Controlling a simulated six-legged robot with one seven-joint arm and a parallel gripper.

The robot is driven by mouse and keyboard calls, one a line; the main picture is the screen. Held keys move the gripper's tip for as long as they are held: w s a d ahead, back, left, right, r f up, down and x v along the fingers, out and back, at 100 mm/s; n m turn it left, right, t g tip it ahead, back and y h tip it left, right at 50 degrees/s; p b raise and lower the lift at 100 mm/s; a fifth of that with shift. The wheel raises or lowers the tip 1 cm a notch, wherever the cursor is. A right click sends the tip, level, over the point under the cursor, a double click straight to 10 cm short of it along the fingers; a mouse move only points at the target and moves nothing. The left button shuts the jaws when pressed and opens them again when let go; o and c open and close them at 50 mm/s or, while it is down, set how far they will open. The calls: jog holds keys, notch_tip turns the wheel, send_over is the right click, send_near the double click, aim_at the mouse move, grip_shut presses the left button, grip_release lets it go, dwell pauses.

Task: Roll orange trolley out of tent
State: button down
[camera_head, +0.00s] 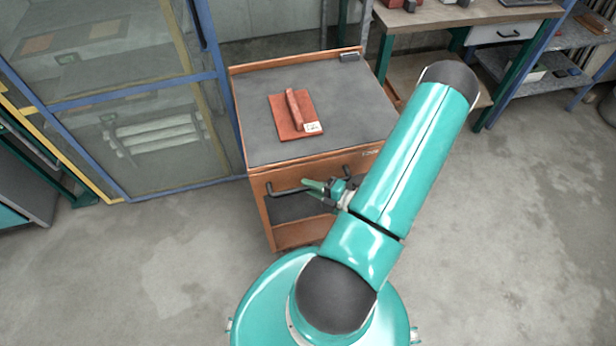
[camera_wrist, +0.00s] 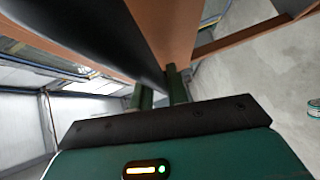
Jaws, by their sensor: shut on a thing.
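The orange trolley (camera_head: 262,210) stands upright with a dark grey top, its front facing me. A black handle bar (camera_head: 290,190) runs across its front. My gripper (camera_head: 316,188) is at the front of the trolley and shut on this handle. In the wrist view, the green fingers of my gripper (camera_wrist: 160,88) reach up to the dark handle beside the orange body. My arm hides the trolley's right front part. The tent (camera_head: 150,88), with blue frame and see-through panels, is at the left, close beside the trolley. I cannot tell whether any of the trolley is inside it.
A workbench (camera_head: 450,14) and shelves (camera_head: 520,70) stand at the back right. Concrete floor (camera_head: 500,230) is clear at the right and front left.

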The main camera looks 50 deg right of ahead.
jog(key=shift+s+a, duration=0.5)
jog(key=shift+s, duration=0.2)
jog(key=shift+s+a, duration=0.45)
jog(key=shift+s, duration=0.2)
jog(key=c, duration=1.4)
grip_release()
jog(key=shift+o, duration=0.2)
jog(key=shift+s, duration=0.1)
jog(key=v, duration=1.3)
jog(key=shift+s, duration=0.35)
jog(key=shift+d, duration=0.1)
